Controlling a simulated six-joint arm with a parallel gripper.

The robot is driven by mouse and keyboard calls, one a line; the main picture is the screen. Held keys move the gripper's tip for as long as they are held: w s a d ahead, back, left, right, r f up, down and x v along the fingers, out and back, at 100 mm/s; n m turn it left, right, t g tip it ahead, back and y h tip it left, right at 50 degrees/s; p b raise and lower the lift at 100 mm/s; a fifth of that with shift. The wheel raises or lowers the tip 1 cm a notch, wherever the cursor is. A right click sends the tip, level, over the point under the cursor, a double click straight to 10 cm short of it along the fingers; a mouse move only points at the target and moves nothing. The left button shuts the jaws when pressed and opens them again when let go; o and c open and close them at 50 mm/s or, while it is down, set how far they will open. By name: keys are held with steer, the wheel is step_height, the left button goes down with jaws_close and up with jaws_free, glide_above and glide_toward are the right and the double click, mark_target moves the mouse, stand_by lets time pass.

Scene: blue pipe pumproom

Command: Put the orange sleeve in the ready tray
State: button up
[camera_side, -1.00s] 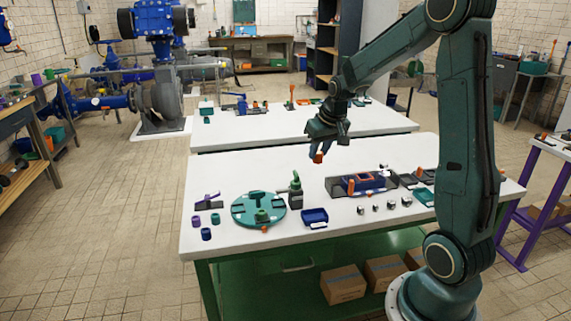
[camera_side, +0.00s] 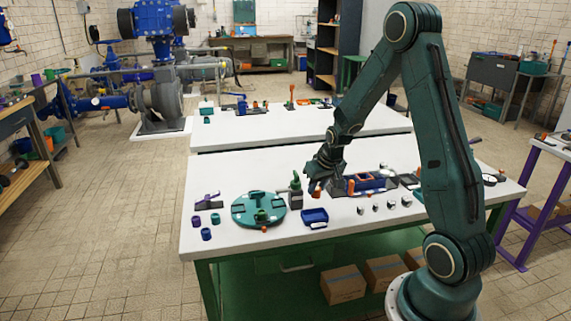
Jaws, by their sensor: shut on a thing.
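My gripper (camera_side: 316,184) is shut on the orange sleeve (camera_side: 317,190), which shows small below the fingers. It holds the sleeve low over the white table, just behind a small blue tray (camera_side: 314,216) and apart from it. The tray looks empty and has a pale tag at its front edge, too small to read. I cannot tell for sure that this is the ready tray. The fingers hide part of the sleeve.
A round green plate (camera_side: 245,208) and a dark green upright device (camera_side: 295,190) stand to the left. A blue fixture (camera_side: 370,181) with an orange peg is close on the right. Several small pale parts line the front right.

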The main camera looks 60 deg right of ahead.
mark_target(319, 194)
steer(key=shift+f, duration=2.25)
steer(key=shift+f, duration=0.1)
steer(key=shift+f, duration=1.8)
steer(key=shift+f, duration=0.15)
steer(key=o, duration=0.7)
steer(key=v, duration=1.2)
steer(key=shift+w+a+r, duration=0.1)
steer(key=shift+r, duration=0.1)
